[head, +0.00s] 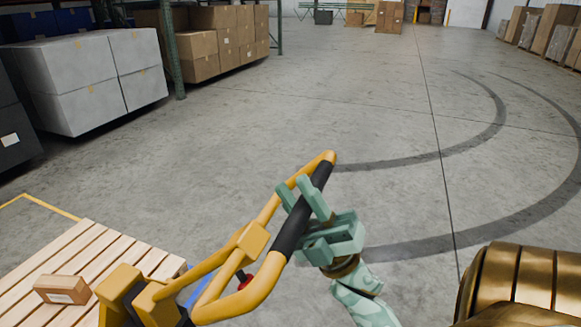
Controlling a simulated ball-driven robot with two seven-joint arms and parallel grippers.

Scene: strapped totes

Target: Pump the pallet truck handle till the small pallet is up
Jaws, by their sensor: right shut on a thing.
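The pallet truck handle (266,283) is a yellow loop with a black grip bar (295,222), tilted up toward the middle of the head view. My right gripper (304,208), pale green, is shut on the black grip bar. The small pallet (50,252), of light wooden slats, is at the lower left, with a small brown carton (62,289) on it. The pallet's underside is not visible, so its height above the floor cannot be told. My left gripper is not in view.
White wrapped boxes (88,75) and brown cartons (205,45) stand at the upper left by a green rack post (170,50). More cartons (550,32) line the upper right. The concrete floor (300,115) beyond the handle is clear, with dark curved tyre marks.

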